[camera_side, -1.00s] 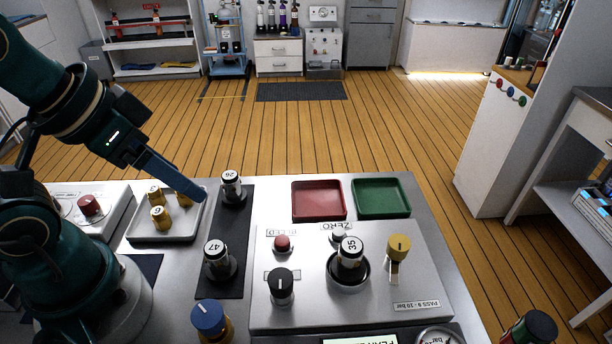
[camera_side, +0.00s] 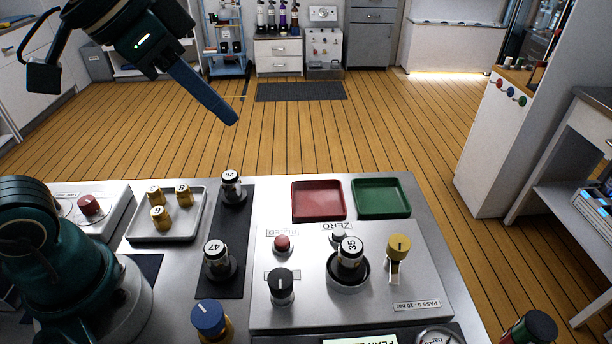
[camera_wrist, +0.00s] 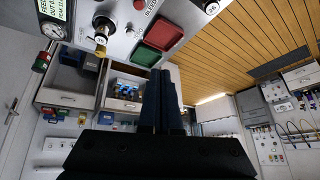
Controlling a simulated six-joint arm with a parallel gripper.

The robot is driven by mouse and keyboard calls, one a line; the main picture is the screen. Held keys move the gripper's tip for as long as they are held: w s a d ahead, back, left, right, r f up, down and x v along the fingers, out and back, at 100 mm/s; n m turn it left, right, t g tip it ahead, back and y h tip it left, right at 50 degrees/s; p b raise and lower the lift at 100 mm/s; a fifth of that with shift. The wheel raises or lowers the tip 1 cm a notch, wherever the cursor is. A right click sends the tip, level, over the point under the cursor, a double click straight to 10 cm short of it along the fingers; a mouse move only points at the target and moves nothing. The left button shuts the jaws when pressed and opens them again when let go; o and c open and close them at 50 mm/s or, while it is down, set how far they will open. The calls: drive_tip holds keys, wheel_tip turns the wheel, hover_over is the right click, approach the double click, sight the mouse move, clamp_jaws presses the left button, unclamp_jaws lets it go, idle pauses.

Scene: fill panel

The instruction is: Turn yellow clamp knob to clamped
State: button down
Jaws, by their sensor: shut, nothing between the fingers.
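The yellow clamp knob (camera_side: 398,246) stands at the right side of the raised metal panel (camera_side: 310,312) in the side view, with a pale line on its top and a light lever-like piece below it. Beside it, a cylinder labelled 35 (camera_side: 349,257) stands upright in a dark round socket. My gripper (camera_side: 231,118) is high above the bench's back left, well away from the knob. Its blue fingers are shut and empty; they also show in the wrist view (camera_wrist: 161,73).
A red tray (camera_side: 319,214) and a green tray (camera_side: 382,212) lie behind the panel. A black knob (camera_side: 281,288) and red button (camera_side: 283,243) are on the panel. Cylinders 47 (camera_side: 217,262) and 26 (camera_side: 231,187) stand left of it. Air above the bench is clear.

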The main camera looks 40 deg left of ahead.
drive_tip(key=w+d+r+m+h, duration=0.1)
drive_tip(key=w+d+r+m, duration=0.2)
drive_tip(key=w+d, duration=0.35)
drive_tip(key=m+g+h, duration=0.2)
drive_tip(key=m+g, duration=0.1)
drive_tip(key=m, duration=0.2)
hover_over(398, 260)
wheel_tip(398, 260, down, 8)
drive_tip(key=shift+m+g+y, duration=0.4)
drive_tip(key=shift+g, duration=0.4)
drive_tip(key=x, duration=0.5)
drive_tip(key=s+x, duration=0.1)
drive_tip(key=x, duration=0.4)
drive_tip(key=s+d+x, duration=0.1)
drive_tip(key=x, duration=0.4)
drive_tip(key=shift+d, duration=0.1)
drive_tip(key=shift+s+a, duration=0.45)
drive_tip(key=shift+a, duration=0.45)
drive_tip(key=shift+s+a, duration=0.45)
drive_tip(key=shift+a, duration=0.45)
